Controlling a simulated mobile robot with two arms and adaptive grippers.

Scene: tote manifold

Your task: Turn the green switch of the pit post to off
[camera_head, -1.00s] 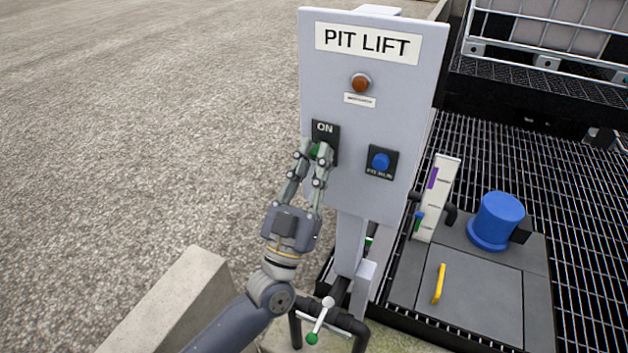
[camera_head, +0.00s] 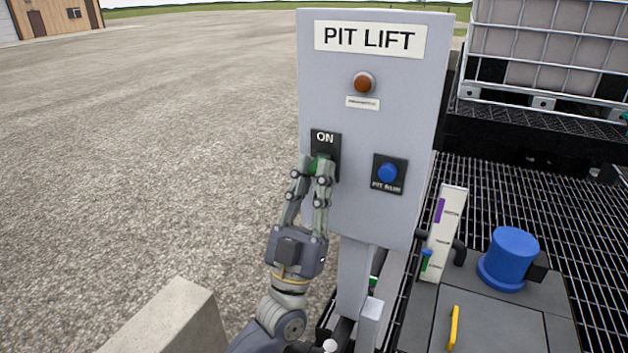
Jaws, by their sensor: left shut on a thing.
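The pit post is a grey panel (camera_head: 350,120) on a stand, labelled PIT LIFT. The green switch (camera_head: 318,165) sits on a black plate (camera_head: 326,140) marked ON, at the panel's left. My left gripper (camera_head: 319,168) is shut on the green switch, with a finger on each side of it. The fingers hide most of the switch and the lower part of its plate, so its turn position cannot be told. My right gripper is not in view.
A blue knob (camera_head: 388,173) on a black plate is right of the switch, and a red-brown lamp (camera_head: 364,83) is above. A concrete block (camera_head: 165,325) stands at lower left. A blue cylinder (camera_head: 510,258) and a caged tank (camera_head: 545,45) are at right.

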